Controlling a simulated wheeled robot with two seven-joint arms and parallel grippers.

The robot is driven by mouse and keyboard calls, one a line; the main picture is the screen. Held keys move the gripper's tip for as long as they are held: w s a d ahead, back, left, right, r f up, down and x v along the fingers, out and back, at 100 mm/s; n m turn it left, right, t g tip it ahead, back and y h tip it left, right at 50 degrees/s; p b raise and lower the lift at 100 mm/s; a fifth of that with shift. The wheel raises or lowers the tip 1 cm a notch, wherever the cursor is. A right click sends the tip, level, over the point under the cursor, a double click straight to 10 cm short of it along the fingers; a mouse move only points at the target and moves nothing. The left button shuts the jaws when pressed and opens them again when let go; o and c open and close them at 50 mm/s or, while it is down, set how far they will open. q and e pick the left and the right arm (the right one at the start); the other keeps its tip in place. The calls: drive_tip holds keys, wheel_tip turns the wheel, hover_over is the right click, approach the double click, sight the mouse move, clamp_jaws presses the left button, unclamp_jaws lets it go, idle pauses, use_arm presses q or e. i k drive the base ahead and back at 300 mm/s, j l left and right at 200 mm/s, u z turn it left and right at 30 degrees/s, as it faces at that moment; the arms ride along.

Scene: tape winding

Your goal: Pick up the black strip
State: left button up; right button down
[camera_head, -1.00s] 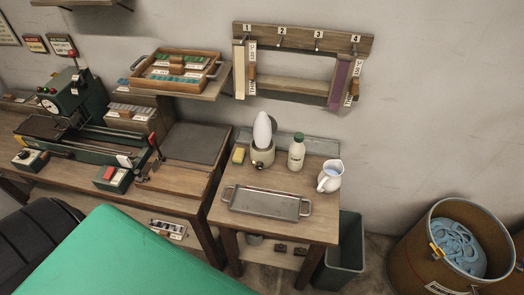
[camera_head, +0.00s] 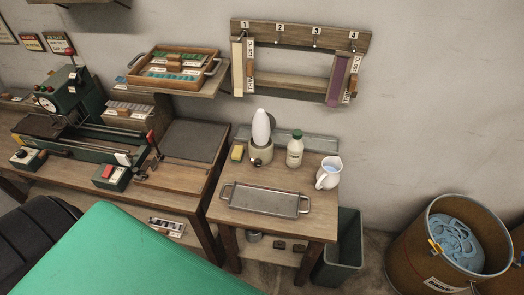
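I cannot make out a black strip in the head view. The wall rack (camera_head: 300,33) has hooks numbered 1 to 4. A cream strip (camera_head: 238,68) hangs under number 1 and a purple strip (camera_head: 337,80) hangs near number 4. No strip shows under numbers 2 and 3. Neither of my grippers is in view.
The small wooden table (camera_head: 225,218) holds a metal tray (camera_head: 264,200), a white bottle (camera_head: 295,150), a jug (camera_head: 328,174) and a yellow sponge (camera_head: 237,153). A green machine (camera_head: 75,100) stands left. A bin (camera_head: 340,250) and a barrel (camera_head: 415,250) stand right.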

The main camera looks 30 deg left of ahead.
sight(171, 228)
drive_tip(key=u, duration=2.05)
